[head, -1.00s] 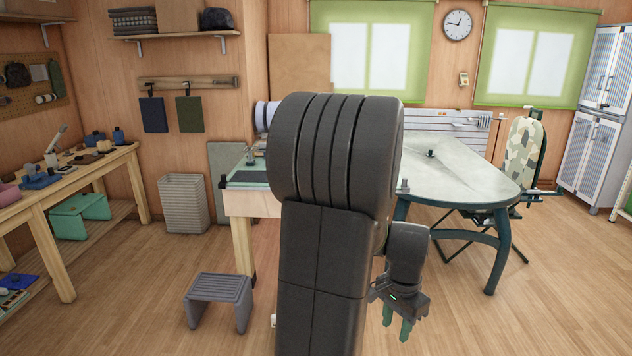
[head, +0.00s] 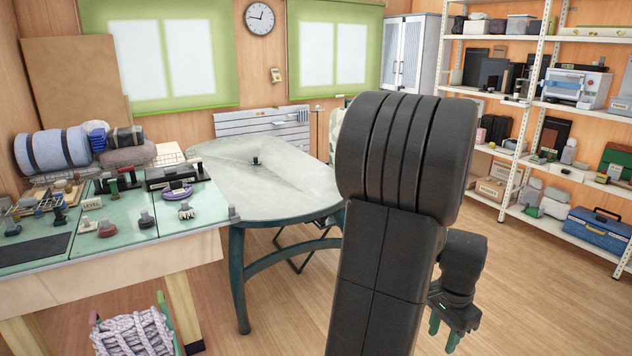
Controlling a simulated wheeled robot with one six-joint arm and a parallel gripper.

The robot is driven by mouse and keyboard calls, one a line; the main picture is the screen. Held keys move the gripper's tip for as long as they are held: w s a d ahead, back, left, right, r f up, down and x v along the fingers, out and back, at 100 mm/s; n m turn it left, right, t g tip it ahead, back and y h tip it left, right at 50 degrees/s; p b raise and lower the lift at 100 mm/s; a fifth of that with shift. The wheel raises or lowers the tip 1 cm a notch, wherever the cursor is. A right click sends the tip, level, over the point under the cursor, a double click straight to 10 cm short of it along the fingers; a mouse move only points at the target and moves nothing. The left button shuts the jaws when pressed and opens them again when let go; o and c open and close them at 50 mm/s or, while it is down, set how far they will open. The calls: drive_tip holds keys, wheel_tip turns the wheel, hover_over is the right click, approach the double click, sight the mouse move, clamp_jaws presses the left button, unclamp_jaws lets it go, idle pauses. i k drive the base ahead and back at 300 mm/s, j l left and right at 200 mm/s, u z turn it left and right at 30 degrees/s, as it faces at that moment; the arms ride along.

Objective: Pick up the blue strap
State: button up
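I cannot make out a blue strap for certain. A small bright blue bundle (head: 97,135) sits at the back left of the workbench, between a grey-blue roll with dark bands and a darker roll; it is too small to tell whether it is a strap. My gripper (head: 443,336) hangs at the lower right, pointing down over bare floor, far from the bench. Its two green fingers stand apart with nothing visible between them.
The workbench (head: 30,290) at left holds tools and rolls. A crate of white rope (head: 135,335) stands below its front edge. An oval table (head: 270,175) is behind. Shelves (head: 560,225) with a blue toolbox (head: 597,230) stand at right.

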sight(184, 211)
drive_tip(key=i+l+u, duration=0.1)
drive_tip(key=i, duration=0.45)
drive_tip(key=i+l+u, duration=0.1)
drive_tip(key=i, duration=0.45)
drive_tip(key=i+l+u, duration=0.1)
drive_tip(key=i, duration=0.4)
drive_tip(key=i+j+u, duration=0.15)
drive_tip(key=i+u, duration=0.15)
drive_tip(key=u, duration=0.2)
drive_tip(key=i+u, duration=0.3)
drive_tip(key=u, duration=0.15)
drive_tip(key=i+u, duration=0.3)
drive_tip(key=u, duration=0.2)
drive_tip(key=i+l+u, duration=0.2)
drive_tip(key=u, duration=0.3)
drive_tip(key=i+u, duration=0.25)
drive_tip(key=i+l+u, duration=0.25)
drive_tip(key=i, duration=0.15)
drive_tip(key=j, duration=0.1)
